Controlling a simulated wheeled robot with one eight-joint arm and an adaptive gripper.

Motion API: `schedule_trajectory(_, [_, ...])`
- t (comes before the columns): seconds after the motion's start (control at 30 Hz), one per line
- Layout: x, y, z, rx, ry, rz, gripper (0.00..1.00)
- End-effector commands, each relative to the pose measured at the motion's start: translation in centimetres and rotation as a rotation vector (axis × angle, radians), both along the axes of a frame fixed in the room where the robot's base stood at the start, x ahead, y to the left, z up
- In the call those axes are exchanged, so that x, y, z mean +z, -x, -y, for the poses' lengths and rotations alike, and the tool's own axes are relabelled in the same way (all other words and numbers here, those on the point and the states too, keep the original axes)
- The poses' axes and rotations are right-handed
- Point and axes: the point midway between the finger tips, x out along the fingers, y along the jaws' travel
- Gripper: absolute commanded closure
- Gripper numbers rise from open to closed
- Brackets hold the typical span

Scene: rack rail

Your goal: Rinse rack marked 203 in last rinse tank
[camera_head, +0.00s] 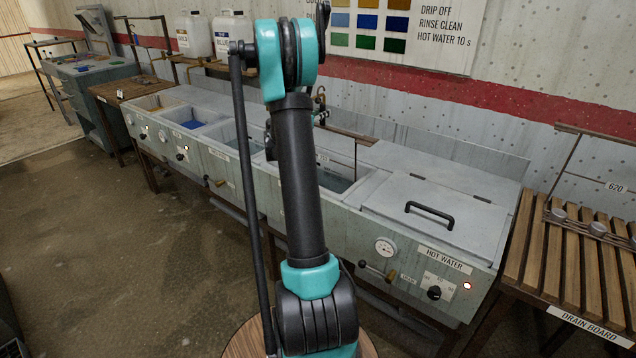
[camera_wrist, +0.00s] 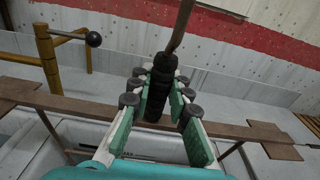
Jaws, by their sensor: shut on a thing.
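My gripper (camera_wrist: 158,88) is shut on the black ribbed grip (camera_wrist: 160,92) of a rack, between its green-padded fingers. A brown hook (camera_wrist: 182,28) rises above the grip. The rack's brown crossbar (camera_wrist: 232,130) runs across the wrist view, and thin uprights drop from it. In the head view part of the crossbar (camera_head: 350,136) shows over an open rinse tank (camera_head: 335,182) with an upright reaching down to its opening. My arm hides the gripper and most of the rack there. I cannot read this rack's number or tell how deep its lower part is.
A closed hot water tank (camera_head: 425,205) with a black handle stands right of the open tank. Several open tanks stand left. A drain board (camera_head: 565,255) at far right holds a rack tagged 620 (camera_head: 615,187). A brass tap (camera_wrist: 62,45) stands near the gripper.

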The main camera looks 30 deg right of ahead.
Motion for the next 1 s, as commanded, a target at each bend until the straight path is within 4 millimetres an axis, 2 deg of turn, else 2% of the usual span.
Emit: schedule_trajectory(1.0, [11.9,0.4,-1.0,0.000,0.001,0.000,1.00])
